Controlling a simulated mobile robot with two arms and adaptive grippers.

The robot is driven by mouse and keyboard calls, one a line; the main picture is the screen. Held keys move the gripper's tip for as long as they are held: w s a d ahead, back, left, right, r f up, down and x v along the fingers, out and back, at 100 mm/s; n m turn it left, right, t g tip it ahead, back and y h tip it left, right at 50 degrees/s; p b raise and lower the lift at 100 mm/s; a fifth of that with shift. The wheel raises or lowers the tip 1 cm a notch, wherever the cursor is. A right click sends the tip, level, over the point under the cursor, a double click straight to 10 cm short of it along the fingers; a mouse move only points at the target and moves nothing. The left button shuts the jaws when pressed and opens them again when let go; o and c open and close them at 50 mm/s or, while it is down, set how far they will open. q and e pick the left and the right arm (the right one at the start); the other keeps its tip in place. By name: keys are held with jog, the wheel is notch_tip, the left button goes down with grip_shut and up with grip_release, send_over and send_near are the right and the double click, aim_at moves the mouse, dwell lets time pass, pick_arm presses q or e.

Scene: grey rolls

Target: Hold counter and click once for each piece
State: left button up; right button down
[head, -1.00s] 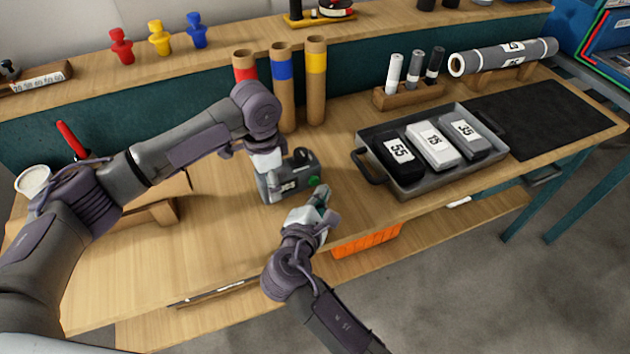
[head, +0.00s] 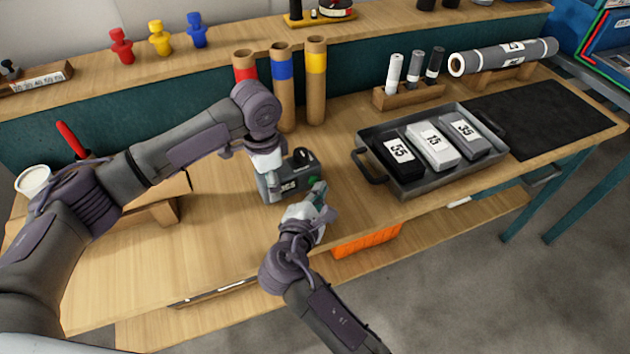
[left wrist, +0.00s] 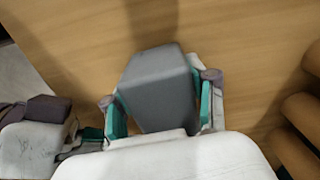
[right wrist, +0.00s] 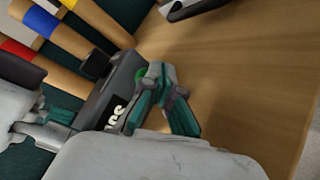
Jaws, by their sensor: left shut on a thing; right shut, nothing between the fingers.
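The grey counter (head: 275,187) has a green button (head: 313,181), a black knob and a small number display on its front. My left gripper (head: 266,165) is shut on the counter from above; the left wrist view shows the grey body (left wrist: 160,90) between its fingers. My right gripper (head: 320,192) is shut and empty, with its fingertips at the button. In the right wrist view the tips (right wrist: 155,72) overlap the green button (right wrist: 137,82), so contact cannot be told for sure. The tray's pieces are a black 55 (head: 394,160), a white 15 (head: 428,155) and a grey 35 (head: 463,143).
The metal tray (head: 364,150) stands right of the counter. Cardboard tubes with red, blue and yellow bands (head: 316,90) stand behind it. A wooden block (head: 410,97) holds three small cylinders. A dark mat (head: 550,115) lies at the right. An orange bin (head: 366,241) is below the table edge.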

jog(key=shift+w+a+r, duration=0.2)
jog(key=shift+w+a, duration=0.15)
jog(key=shift+w, duration=0.3)
dwell(0.9)
jog(key=shift+s+r, duration=0.1)
jog(key=shift+s+d+r, duration=0.1)
jog(key=shift+s+d, duration=0.05)
jog(key=shift+s, duration=0.35)
jog(key=shift+s+d+r, duration=0.1)
jog(key=shift+s, duration=0.4)
jog(key=shift+f, duration=0.1)
jog(key=shift+d, duration=0.1)
jog(key=shift+s+d, duration=0.15)
jog(key=shift+s, duration=0.05)
jog(key=shift+s+d, duration=0.6)
jog(key=shift+s, duration=0.35)
jog(key=shift+s+d, duration=0.6)
jog(key=shift+s, duration=0.35)
